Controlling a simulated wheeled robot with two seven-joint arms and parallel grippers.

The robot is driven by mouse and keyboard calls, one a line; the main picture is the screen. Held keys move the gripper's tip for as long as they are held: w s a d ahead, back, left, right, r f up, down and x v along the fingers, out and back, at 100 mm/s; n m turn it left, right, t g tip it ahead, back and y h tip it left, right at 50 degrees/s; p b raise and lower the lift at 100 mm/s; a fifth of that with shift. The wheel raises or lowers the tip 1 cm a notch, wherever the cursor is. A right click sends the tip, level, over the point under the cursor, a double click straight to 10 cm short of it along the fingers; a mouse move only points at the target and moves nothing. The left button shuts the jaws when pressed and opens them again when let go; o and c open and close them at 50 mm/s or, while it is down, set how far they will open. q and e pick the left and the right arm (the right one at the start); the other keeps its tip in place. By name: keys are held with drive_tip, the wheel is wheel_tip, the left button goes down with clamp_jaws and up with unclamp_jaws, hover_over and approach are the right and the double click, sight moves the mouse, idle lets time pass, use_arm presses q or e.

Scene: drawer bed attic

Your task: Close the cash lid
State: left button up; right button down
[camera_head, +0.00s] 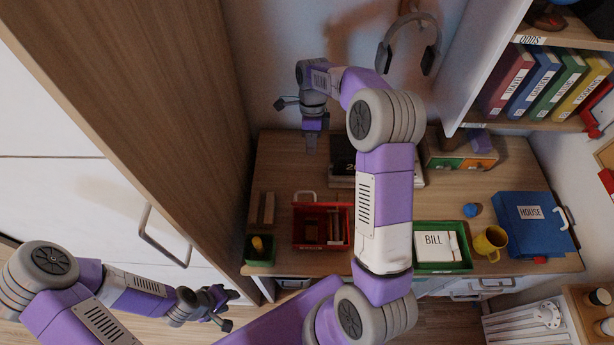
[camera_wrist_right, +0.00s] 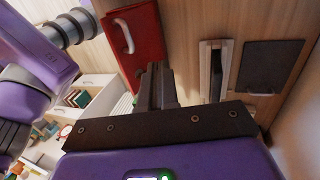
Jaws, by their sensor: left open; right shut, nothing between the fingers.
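The red cash box (camera_head: 297,240) stands on the desk in the head view, its top open and several brown items inside. Its red lid appears raised at the back, with a pale handle (camera_head: 306,196) at the top left. The right wrist view shows a red panel (camera_wrist_right: 146,40) with a white handle, apparently this lid, beside the fingers; contact cannot be told. My right gripper (camera_head: 312,148) is shut and empty, pointing down behind the box, apart from it in the head view. My left gripper (camera_head: 226,308) is open and empty at the lower left, below the desk's front edge.
A green BILL tray (camera_head: 443,266), yellow mug (camera_head: 490,243) and blue HOUSE box (camera_head: 533,222) stand to the right. A small green container (camera_head: 259,252) is left of the cash box. A tall wooden cabinet side (camera_head: 190,90) bounds the left. My right arm crosses above the desk.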

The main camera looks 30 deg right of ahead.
drive_tip(key=s+a+f+b, duration=0.1)
drive_tip(key=s+a+f, duration=0.2)
drive_tip(key=s+f, duration=0.2)
drive_tip(key=shift+x, duration=1.7)
drive_tip(key=shift+w, duration=0.15)
